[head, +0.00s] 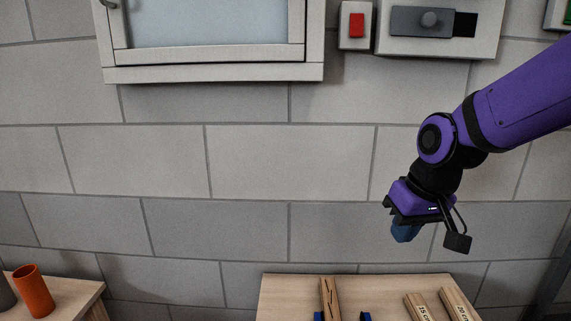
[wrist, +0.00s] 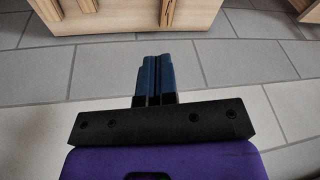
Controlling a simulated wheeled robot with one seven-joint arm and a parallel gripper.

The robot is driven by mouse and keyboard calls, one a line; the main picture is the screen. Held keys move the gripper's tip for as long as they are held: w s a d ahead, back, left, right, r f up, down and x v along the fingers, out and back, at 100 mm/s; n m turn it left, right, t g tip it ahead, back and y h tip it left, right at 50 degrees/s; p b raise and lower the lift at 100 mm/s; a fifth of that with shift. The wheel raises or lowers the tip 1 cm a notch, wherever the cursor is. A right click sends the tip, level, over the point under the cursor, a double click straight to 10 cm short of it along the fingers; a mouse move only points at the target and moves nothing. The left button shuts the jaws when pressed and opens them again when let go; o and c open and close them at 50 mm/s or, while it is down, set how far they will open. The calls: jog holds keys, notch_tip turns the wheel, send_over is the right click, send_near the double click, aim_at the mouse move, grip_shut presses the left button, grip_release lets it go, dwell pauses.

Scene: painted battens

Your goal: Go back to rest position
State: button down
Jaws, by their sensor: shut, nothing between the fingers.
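My gripper (head: 405,232) hangs from my purple arm at the right of the head view, pointing down above the right part of the wooden table (head: 285,290) and in front of the wall. In the wrist view its blue fingers (wrist: 157,82) are side by side and shut, with nothing between them.
On the table lie wooden battens, two marked 15 cm (head: 420,308) and 20 cm (head: 459,304), and another batten (head: 330,298) beside small blue parts. An orange cup (head: 34,291) stands on a side table at left. A window (head: 210,25), red switch (head: 356,25) and grey latch panel (head: 420,20) are on the wall.

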jog(key=s+d+r+m+t, duration=0.1)
jog(key=s+d+r, duration=0.3)
jog(key=s, duration=0.3)
jog(key=s+d+r+m+t+h, duration=0.1)
jog(key=s+d+r, duration=0.4)
jog(key=s, duration=0.2)
jog(key=shift+d+m+t+h, duration=0.3)
jog(key=shift+t, duration=0.1)
